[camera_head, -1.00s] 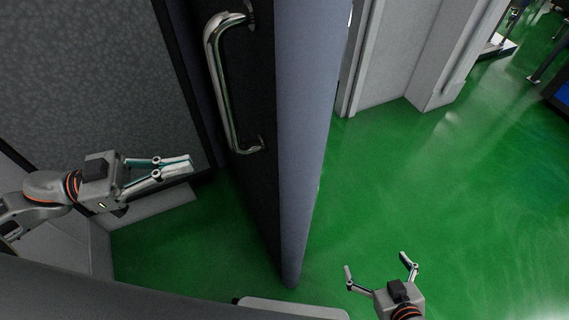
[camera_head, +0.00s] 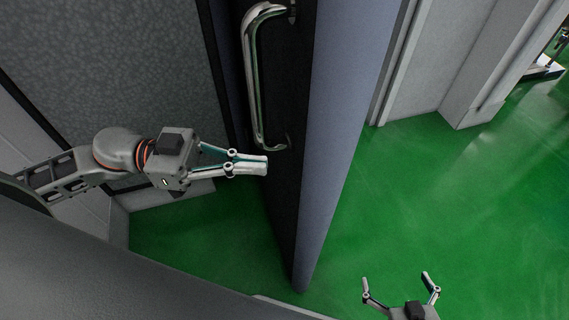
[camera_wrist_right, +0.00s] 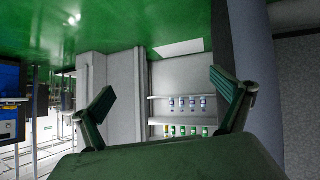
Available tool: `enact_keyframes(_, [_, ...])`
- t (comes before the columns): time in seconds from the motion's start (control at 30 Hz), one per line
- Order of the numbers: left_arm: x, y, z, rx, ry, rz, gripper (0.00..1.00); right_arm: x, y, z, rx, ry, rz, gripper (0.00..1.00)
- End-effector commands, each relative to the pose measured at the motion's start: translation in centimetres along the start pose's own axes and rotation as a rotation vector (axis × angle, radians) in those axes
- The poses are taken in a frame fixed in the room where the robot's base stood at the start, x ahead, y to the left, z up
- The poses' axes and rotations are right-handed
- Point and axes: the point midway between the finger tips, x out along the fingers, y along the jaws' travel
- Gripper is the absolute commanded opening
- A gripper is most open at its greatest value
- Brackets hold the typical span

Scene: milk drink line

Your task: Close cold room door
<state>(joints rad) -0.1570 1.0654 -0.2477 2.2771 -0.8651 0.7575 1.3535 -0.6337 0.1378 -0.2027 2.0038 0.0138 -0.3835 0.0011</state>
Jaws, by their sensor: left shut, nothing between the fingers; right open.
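The cold room door (camera_head: 345,110) stands open, seen nearly edge-on in the head view, with its dark face to the left. A curved metal handle (camera_head: 254,80) is fixed on that dark face. My left gripper (camera_head: 264,166) is shut and empty. Its fingertips are just below and left of the handle's lower end, close to the door's dark face; I cannot tell whether they touch it. My right gripper (camera_head: 395,283) is open and empty, low in the head view, right of the door's edge. Its spread fingers also show in the right wrist view (camera_wrist_right: 165,105).
A grey textured wall panel (camera_head: 110,70) is at the left. Green floor (camera_head: 470,220) lies clear to the right of the door. A pale wall with a pillar (camera_head: 490,75) stands behind it. The right wrist view shows shelves (camera_wrist_right: 180,124) with several small containers.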

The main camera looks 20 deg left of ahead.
Motion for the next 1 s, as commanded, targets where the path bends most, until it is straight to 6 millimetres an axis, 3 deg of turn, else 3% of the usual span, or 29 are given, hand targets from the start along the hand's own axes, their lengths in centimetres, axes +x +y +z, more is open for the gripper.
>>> enact_keyframes(0.4, [5.0,0.0,-0.2,0.002,0.003,0.0,0.0,-0.1,0.0,0.1,0.001,-0.006,-0.003,1.0])
enact_keyframes(1.0, [5.6,-0.1,-0.1,0.001,0.001,-0.002,0.0,-0.4,-0.5,0.4,0.005,-0.012,-0.01,1.0])
